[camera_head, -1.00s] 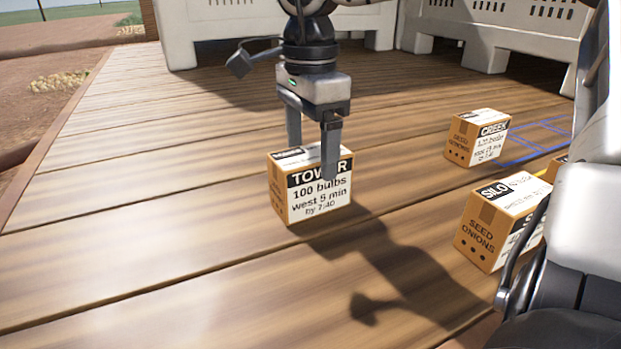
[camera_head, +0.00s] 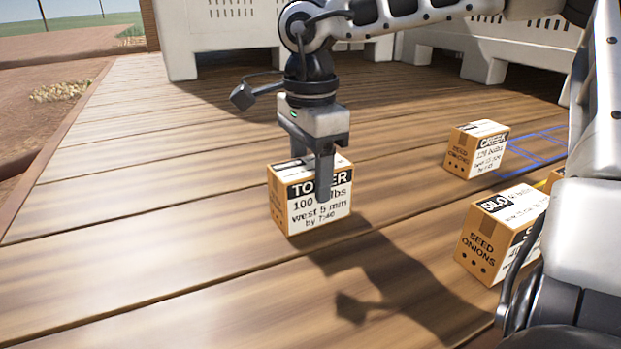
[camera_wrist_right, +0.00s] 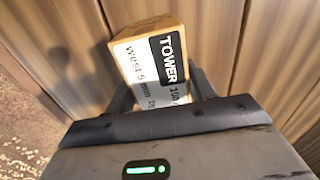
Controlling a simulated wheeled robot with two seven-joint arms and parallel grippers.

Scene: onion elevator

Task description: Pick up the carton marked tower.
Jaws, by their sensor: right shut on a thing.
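The carton marked TOWER (camera_head: 298,212) is a small orange-brown box with a white and black label. It stands upright on the wooden deck in the middle of the head view. My right gripper (camera_head: 316,178) points down over it from above, shut on the carton, with one finger across the front label. In the right wrist view the carton (camera_wrist_right: 150,62) sits between the fingers, its lower part hidden by the gripper body. I cannot tell whether the carton's base is clear of the deck. My left gripper is not in view.
A carton marked SILO (camera_head: 478,243) and a carton marked CREEK (camera_head: 474,150) stand to the right on the deck. Blue outlines (camera_head: 525,150) lie beside CREEK. White slatted bins (camera_head: 240,45) stand at the back. The deck left of the TOWER carton is clear.

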